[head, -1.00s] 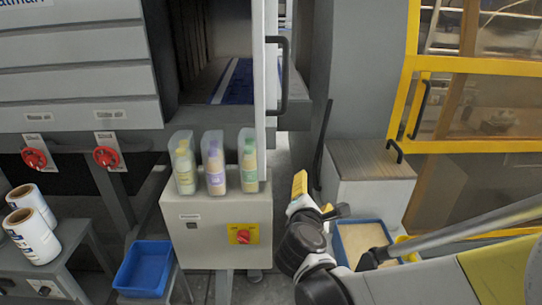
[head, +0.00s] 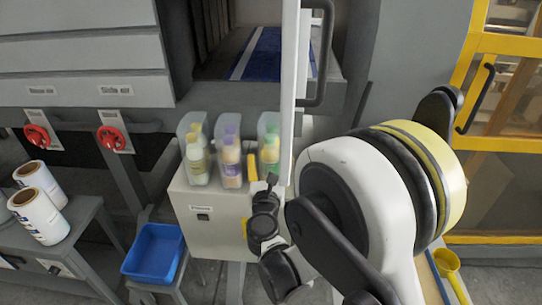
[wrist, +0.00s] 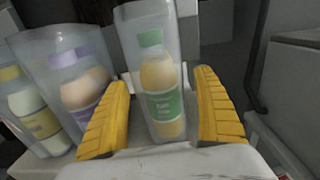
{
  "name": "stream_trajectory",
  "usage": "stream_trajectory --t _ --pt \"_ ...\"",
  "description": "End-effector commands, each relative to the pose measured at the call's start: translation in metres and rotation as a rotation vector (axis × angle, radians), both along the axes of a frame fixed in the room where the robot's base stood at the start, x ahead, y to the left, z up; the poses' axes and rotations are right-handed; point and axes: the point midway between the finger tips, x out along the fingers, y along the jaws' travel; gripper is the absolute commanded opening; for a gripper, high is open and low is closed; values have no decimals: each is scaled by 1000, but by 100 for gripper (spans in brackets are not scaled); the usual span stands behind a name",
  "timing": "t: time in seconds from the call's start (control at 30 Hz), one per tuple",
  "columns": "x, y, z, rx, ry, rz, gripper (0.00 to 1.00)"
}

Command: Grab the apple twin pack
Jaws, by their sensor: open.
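Three clear twin packs of bottles stand upright in a row on a grey control box. The right one, with a green cap and green label (head: 269,148), also shows in the wrist view (wrist: 162,105). Its label is too blurred to read as apple. My gripper (wrist: 162,78) is open, with one yellow finger on each side of the green pack. Whether the fingers touch it, I cannot tell. In the head view my gripper (head: 252,170) is at the front of that pack, partly hidden by my arm. The purple-capped pack (head: 229,160) is in the middle, the yellow-capped pack (head: 196,155) at left.
The grey control box (head: 205,225) carries the packs. A pale door edge with a black handle (head: 318,60) rises just right of the green pack. The purple pack stands close to my left finger. A blue bin (head: 155,252) and white rolls (head: 40,213) are at lower left.

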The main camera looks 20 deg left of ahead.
Motion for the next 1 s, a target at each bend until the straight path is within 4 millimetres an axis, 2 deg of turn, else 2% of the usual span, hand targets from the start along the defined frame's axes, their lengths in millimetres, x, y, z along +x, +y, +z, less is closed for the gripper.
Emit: stream_trajectory --t 0.33,0.63,0.67,0.8,0.87,1.0 --pt "45 13 -2 1 0 -2 78" --pt "52 15 0 2 0 -1 78" --pt "51 15 0 2 0 -1 73" --pt "51 15 0 2 0 -1 30" --pt "51 15 0 2 1 -1 12" --pt "51 15 1 1 0 -1 11"
